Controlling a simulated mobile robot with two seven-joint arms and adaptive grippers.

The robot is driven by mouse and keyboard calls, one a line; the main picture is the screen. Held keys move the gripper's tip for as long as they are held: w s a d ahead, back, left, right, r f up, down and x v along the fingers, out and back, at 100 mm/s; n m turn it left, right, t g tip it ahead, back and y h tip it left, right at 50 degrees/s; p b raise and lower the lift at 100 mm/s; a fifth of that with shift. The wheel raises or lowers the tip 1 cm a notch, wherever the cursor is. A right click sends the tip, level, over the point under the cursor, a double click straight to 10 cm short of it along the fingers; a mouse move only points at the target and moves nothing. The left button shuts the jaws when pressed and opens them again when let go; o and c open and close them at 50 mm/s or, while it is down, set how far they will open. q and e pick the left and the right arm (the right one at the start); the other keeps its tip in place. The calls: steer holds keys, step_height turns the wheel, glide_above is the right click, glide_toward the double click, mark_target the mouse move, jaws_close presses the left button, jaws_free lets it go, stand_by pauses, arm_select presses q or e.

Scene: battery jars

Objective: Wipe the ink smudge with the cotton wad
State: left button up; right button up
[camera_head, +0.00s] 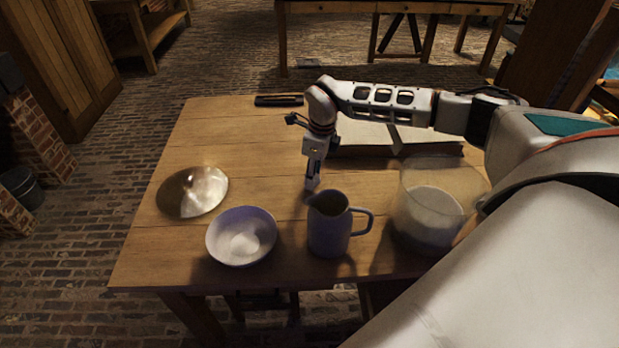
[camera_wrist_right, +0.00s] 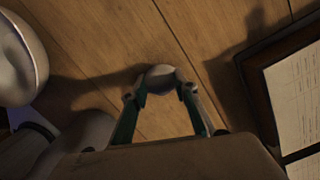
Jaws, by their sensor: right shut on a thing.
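My right gripper (camera_head: 311,184) points down at the middle of the wooden table, just behind the grey-blue jug. In the right wrist view its two fingers (camera_wrist_right: 160,88) are shut on a small rounded pale wad (camera_wrist_right: 159,73), which looks like the cotton wad. The wad is low over the boards; I cannot tell whether it touches them. I see no ink smudge on the bare wood; it may be hidden under the wad or gripper. My left gripper is not in view.
The jug (camera_head: 329,226) stands close in front of the gripper. A pale bowl (camera_head: 241,222) and a shiny metal dish (camera_head: 192,192) are left. A glass jar (camera_head: 432,205) stands right. A dark-edged tray with papers (camera_wrist_right: 262,92) lies behind; a black object (camera_head: 279,100) lies at the back.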

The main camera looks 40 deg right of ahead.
steer(key=r, duration=0.1)
steer(key=r+p, duration=0.1)
steer(key=shift+w+a+r, duration=0.2)
steer(key=shift+a+r, duration=0.05)
steer(key=shift+r, duration=0.1)
steer(key=shift+r+p, duration=0.35)
steer(key=shift+p, duration=0.05)
steer(key=shift+d+r+p, duration=0.1)
steer(key=shift+r+p, duration=0.5)
steer(key=shift+r, duration=0.1)
steer(key=shift+r+p, duration=0.6)
steer(key=shift+r, duration=0.05)
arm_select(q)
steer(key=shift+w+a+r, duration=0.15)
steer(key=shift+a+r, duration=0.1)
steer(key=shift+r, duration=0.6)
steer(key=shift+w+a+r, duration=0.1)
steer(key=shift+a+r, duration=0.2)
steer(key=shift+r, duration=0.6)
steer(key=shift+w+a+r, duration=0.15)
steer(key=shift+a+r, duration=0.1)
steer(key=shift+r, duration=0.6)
arm_select(e)
steer(key=shift+r, duration=0.25)
